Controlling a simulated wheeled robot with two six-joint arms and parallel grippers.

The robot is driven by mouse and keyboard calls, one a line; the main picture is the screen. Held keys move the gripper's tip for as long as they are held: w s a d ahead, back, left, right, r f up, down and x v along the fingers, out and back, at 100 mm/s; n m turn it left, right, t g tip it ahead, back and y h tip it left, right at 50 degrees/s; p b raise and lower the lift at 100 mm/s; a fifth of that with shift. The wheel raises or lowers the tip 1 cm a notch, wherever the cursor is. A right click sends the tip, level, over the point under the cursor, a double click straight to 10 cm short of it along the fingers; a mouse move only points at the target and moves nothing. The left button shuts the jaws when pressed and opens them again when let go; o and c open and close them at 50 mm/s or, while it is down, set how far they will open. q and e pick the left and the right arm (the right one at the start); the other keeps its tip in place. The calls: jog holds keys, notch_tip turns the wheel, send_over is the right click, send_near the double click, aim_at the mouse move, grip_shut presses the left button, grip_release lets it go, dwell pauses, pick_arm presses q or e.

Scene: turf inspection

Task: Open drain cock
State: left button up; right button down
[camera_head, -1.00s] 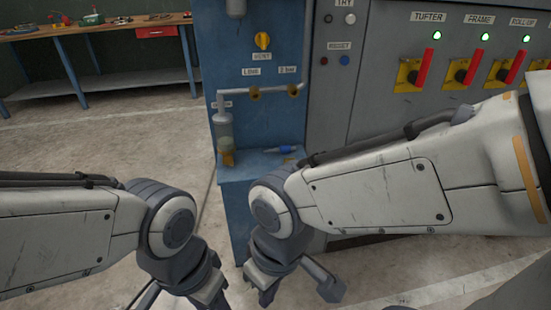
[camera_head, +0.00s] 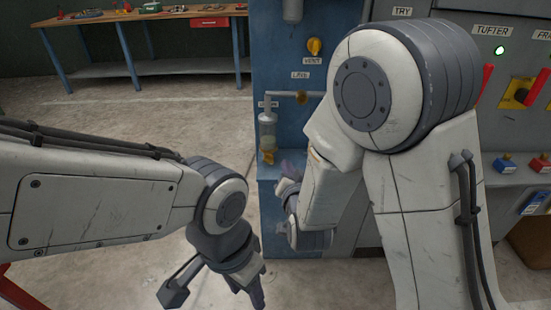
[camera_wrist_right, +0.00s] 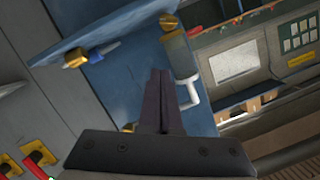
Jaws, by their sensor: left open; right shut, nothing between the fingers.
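A clear filter bowl (camera_head: 267,130) hangs from a pipe on the blue panel, with a brass drain cock (camera_head: 268,157) at its lower end. In the right wrist view, which is turned over, the bowl (camera_wrist_right: 180,55) and the brass cock (camera_wrist_right: 169,22) lie beyond my fingers. My right gripper (camera_wrist_right: 160,73) is shut and empty, its tips pointing toward the bowl; I cannot tell the exact gap. In the head view my right gripper (camera_head: 290,170) is partly hidden by my arm, right of the cock. My left gripper (camera_head: 256,290) is open and empty, low over the floor.
A blue ledge (camera_head: 266,173) juts out below the bowl. A blue and yellow object (camera_wrist_right: 80,58) rests on it. A yellow vent knob (camera_head: 314,47) is above. A workbench (camera_head: 150,17) stands at the back left; the floor between is clear.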

aim_at(268, 159)
jog(key=x, duration=1)
jog(key=shift+w, duration=0.15)
jog(key=shift+a+f+b, duration=0.25)
jog(key=shift+a+f, duration=0.1)
jog(key=shift+f, duration=0.25)
jog(key=shift+a+f+b, duration=0.25)
jog(key=shift+a+f, duration=0.15)
jog(key=shift+f, duration=0.2)
jog(key=shift+a+f, duration=0.2)
jog(key=shift+f, duration=0.2)
